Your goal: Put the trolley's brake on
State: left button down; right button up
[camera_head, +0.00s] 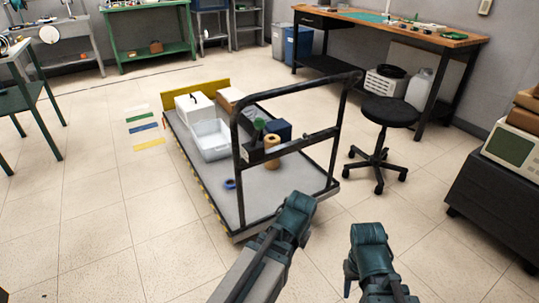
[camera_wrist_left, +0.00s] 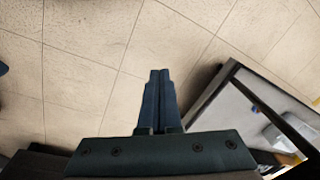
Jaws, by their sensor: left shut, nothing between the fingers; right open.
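The trolley (camera_head: 213,207) stands in the middle of the head view, with a grey platform and a black tubular handle (camera_head: 237,170) at its near end. A dark part with a green knob (camera_head: 259,124) shows at the handle's crossbar; I cannot tell whether it is the brake control. My left gripper (camera_wrist_left: 157,78) is shut and empty over the floor in the left wrist view, with the trolley platform (camera_wrist_left: 238,92) to its right, apart from it. My right gripper (camera_head: 352,275) is open, low in the head view, right of the trolley's near corner and not touching it.
The trolley carries a white box (camera_head: 194,106), a clear bin (camera_head: 210,140), a brown roll (camera_head: 271,152) and a blue tape ring (camera_head: 230,184). A black stool (camera_head: 390,112) stands to its right. A dark cabinet (camera_head: 500,200) is at far right. Floor is free at left.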

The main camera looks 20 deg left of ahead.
pick_arm(q)
jog(key=w+a+f+y+b, duration=0.25)
jog(key=a+f+b, duration=0.25)
jog(key=f+b, duration=0.45)
jog(key=w+a+t+y+b, duration=0.2)
jog(key=w+a+y+b, duration=0.15)
jog(key=a, duration=0.25)
jog(key=w+d+r+m+t+y, duration=0.1)
jog(key=w+d+r+t+y, duration=0.1)
jog(key=r, duration=0.7)
jog(key=w+d+r+m+t+y, duration=0.1)
jog(key=w+d+r+t+y, duration=0.1)
jog(key=w+r+y, duration=0.3)
jog(key=w+d+r+m+t+y, duration=0.1)
jog(key=r+y, duration=0.5)
jog(key=r, duration=0.7)
jog(key=w+d+t, duration=0.1)
jog(key=w+t, duration=0.1)
jog(key=t, duration=0.1)
jog(key=shift+w+m+p, duration=0.3)
jog(key=shift+w+p, duration=0.05)
jog(key=shift+w, duration=0.05)
